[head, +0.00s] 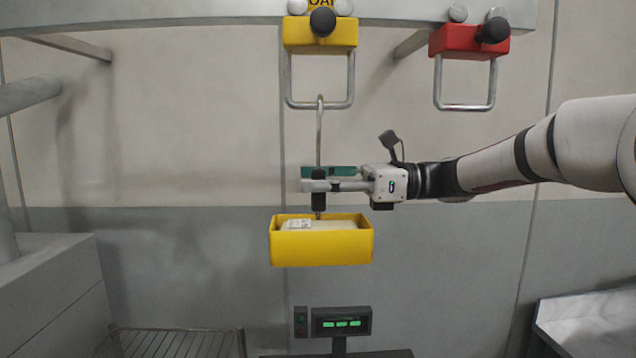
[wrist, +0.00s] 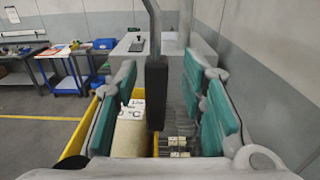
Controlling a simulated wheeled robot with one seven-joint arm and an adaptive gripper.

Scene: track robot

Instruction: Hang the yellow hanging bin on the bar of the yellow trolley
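The yellow trolley (head: 320,33) sits on the overhead rail, with a U-shaped metal bar (head: 332,105) below it. The yellow hanging bin (head: 321,247) is below, roughly level, with a pale block and a white label in it. Its thin rod (head: 319,135) rises to a hook at the trolley bar's lower run; the hook appears to be over the bar. My gripper (head: 320,185) is around the rod's black grip (wrist: 157,95). In the wrist view the teal finger pads stand apart with gaps on both sides of the grip. The bin's yellow wall (wrist: 78,135) shows at left there.
A red trolley (head: 470,40) with an empty bar is to the right on the same rail (head: 200,12). A display with green digits (head: 341,322) stands below the bin. A wire rack (head: 170,343) is at lower left. Blue-edged workbenches (wrist: 60,60) are far off in the wrist view.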

